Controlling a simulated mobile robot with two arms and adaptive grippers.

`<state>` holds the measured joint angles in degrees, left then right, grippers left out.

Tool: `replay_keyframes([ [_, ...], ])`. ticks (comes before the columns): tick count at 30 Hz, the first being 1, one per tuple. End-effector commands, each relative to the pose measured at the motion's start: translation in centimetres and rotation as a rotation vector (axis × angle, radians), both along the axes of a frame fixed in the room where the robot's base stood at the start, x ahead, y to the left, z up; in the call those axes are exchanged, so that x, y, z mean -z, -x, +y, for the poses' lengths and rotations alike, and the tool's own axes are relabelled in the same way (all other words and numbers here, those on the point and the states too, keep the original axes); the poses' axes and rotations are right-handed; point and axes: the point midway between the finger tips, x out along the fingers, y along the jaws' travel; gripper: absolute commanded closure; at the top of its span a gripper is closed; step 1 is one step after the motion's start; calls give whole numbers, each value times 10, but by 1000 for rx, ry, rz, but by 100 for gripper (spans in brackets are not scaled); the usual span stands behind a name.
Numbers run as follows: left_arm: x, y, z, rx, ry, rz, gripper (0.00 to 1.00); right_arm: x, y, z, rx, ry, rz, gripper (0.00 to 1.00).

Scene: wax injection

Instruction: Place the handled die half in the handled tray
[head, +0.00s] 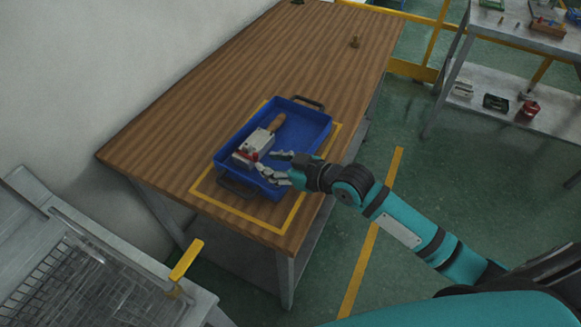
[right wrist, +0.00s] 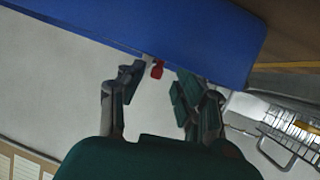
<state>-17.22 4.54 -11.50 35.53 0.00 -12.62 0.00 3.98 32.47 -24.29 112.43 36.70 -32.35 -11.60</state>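The handled die half (head: 256,142) is a silvery metal block with a wooden handle and a red part at its near end. It lies inside the blue handled tray (head: 305,140), in the left part, with the handle toward the far side. The tray has a dark handle at each end. My right gripper (head: 267,161) is over the near right side of the tray, fingers spread, close to the red part. In the right wrist view the open fingers (right wrist: 155,85) have a small red part (right wrist: 157,69) between and beyond them, beside the blue tray wall (right wrist: 190,35). Contact cannot be told.
The tray stands within a yellow taped outline (head: 291,222) on the wooden table (head: 215,110). A wire basket (head: 85,285) is at lower left. A shelf rack (head: 500,70) is at right.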

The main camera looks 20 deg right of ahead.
Motion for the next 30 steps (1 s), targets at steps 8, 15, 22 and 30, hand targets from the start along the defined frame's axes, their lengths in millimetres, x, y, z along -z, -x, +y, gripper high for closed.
replay_keyframes([
  [8, 6, -1, 0, -1, 0, -1, 62, -19, 43, -30, -1, 4, 1, 66],
  [15, 7, -1, 0, -1, -1, -1, 62, -28, 56, -39, -1, 1, 0, 66],
  [22, 7, -1, 0, -1, -1, -1, 62, -29, 57, -39, -1, 0, 0, 66],
  [30, 7, -1, 0, -1, -1, -1, 62, -28, 56, -39, -1, 0, 0, 66],
])
